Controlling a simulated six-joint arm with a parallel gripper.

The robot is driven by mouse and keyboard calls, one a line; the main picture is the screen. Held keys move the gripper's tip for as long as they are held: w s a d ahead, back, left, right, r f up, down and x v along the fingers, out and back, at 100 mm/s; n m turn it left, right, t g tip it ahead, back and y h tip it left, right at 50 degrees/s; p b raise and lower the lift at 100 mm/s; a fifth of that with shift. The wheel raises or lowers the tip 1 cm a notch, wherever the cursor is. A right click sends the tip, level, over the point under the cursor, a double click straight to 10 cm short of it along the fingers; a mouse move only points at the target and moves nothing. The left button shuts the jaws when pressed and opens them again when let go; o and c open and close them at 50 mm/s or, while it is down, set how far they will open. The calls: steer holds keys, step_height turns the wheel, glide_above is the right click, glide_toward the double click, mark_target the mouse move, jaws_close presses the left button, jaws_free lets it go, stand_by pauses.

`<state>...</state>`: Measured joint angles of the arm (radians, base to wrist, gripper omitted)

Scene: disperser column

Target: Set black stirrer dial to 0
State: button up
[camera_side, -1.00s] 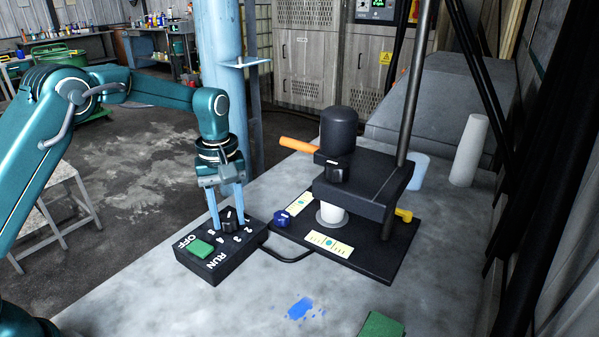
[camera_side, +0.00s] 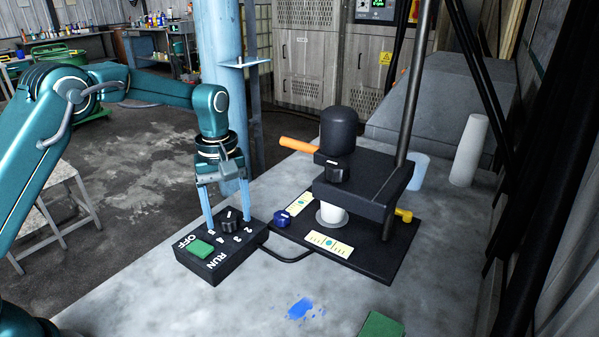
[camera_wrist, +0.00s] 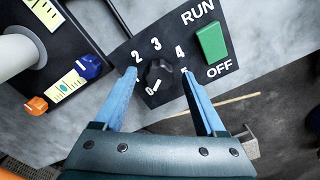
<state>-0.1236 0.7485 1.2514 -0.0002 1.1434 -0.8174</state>
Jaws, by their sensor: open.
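The black stirrer dial (camera_side: 230,222) is a round knob on the black control box (camera_side: 221,262). It also shows in the wrist view (camera_wrist: 158,73), ringed by white numbers. Its white mark appears to point down-left toward the 0, though it is small. My gripper (camera_side: 228,220) is open and comes down over the dial from above. In the wrist view the fingers of my gripper (camera_wrist: 160,74) stand on either side of the dial, with visible gaps. Whether the tips touch the box is unclear.
A green button (camera_side: 201,248) lies between OFF and RUN on the box. A blue dial (camera_side: 282,217) sits on the black disperser base (camera_side: 386,259) to the right. The table front is mostly clear.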

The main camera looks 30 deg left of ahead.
mark_target(229, 218)
steer(key=shift+r, duration=2.35)
steer(key=shift+r, duration=0.2)
steer(key=s+d+r+m+t, duration=0.35)
steer(key=s+r, duration=0.45)
steer(key=r, duration=0.3)
steer(key=s+f+m+t, duration=0.1)
steer(key=s+f+m, duration=0.1)
steer(key=s, duration=0.4)
steer(key=s+f+m+t, duration=0.1)
steer(key=s+f+m, duration=0.2)
steer(key=s+m, duration=0.2)
steer(key=shift+s+d+f, duration=0.3)
steer(key=shift+s+d, duration=0.15)
steer(key=shift+s, duration=0.1)
